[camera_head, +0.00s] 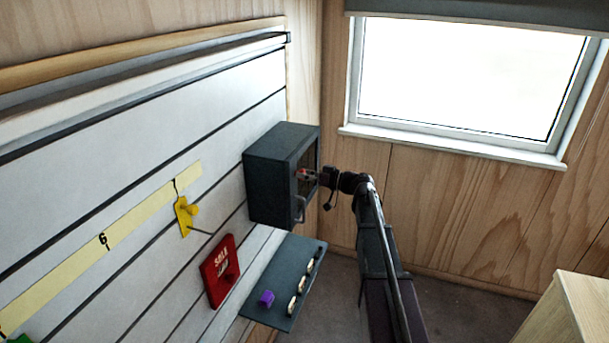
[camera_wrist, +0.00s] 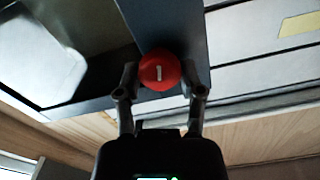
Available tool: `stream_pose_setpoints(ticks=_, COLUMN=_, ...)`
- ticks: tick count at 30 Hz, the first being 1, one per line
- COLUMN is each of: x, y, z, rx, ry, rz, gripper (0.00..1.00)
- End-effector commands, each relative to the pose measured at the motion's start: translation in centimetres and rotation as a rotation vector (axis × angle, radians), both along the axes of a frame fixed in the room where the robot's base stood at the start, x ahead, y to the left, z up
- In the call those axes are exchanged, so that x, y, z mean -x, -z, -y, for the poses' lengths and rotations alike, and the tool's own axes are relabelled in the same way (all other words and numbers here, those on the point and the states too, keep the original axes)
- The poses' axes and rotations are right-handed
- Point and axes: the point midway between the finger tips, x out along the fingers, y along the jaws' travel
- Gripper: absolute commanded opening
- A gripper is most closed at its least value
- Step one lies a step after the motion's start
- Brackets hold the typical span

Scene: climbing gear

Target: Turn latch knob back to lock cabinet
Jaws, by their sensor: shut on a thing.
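The dark cabinet (camera_head: 268,180) is mounted on the slatted wall, and its door looks closed. Its red latch knob (camera_wrist: 160,71) is round with a white mark on its face. In the wrist view the knob sits between the two fingertips of my gripper (camera_wrist: 160,84), which is shut on it. In the head view my gripper (camera_head: 316,175) reaches the cabinet front from the right, and the red knob (camera_head: 303,173) shows only as a small patch there. A curved handle (camera_head: 300,208) is on the cabinet front below the knob.
A dark shelf (camera_head: 280,275) below the cabinet holds a purple item (camera_head: 266,298) and several small pale items. A red SALE sign (camera_head: 220,270) and a yellow item (camera_head: 185,215) on a hook are at left. A wooden box (camera_head: 570,310) stands at lower right.

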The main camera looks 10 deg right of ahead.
Motion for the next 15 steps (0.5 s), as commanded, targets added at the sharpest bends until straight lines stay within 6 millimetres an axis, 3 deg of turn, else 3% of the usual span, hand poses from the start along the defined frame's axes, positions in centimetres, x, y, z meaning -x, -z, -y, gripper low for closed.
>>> stream_pose_setpoints(ticks=15, x=-0.19, y=0.07, z=0.13, rx=-0.272, ry=0.001, rz=-0.4, gripper=0.03)
